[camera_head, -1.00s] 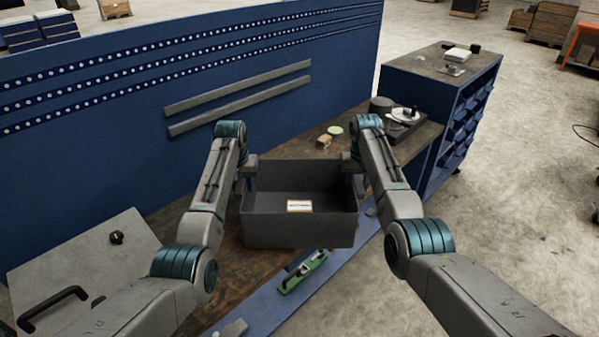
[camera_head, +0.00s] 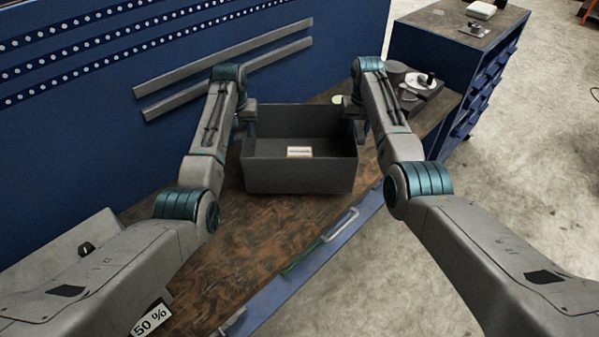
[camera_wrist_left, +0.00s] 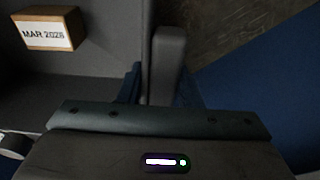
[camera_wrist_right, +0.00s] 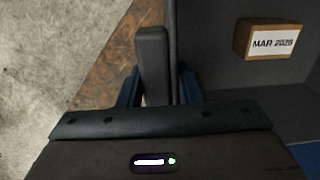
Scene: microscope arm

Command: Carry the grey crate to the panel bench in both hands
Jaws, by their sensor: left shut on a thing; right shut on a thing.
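The grey crate (camera_head: 300,176) is open-topped and looks level in the head view, above the brown bench top (camera_head: 235,240). I cannot tell whether its base touches the bench. A small box (camera_head: 299,152) with a white label lies inside; in the left wrist view the box (camera_wrist_left: 48,32) reads "MAR 2026". My left gripper (camera_head: 248,118) is shut on the crate's left side, at an upright grey grip (camera_wrist_left: 166,65). My right gripper (camera_head: 351,112) is shut on the right side, at a matching grip (camera_wrist_right: 152,62). The arms partly hide the crate's sides.
A blue panel (camera_head: 90,130) with grey rails (camera_head: 228,62) stands behind the bench. A round device (camera_head: 422,82) and a blue cabinet (camera_head: 415,45) are at the right. A pale-and-green bar (camera_head: 322,243) lies along the front edge. A "50 %" sign (camera_head: 151,317) is lower left.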

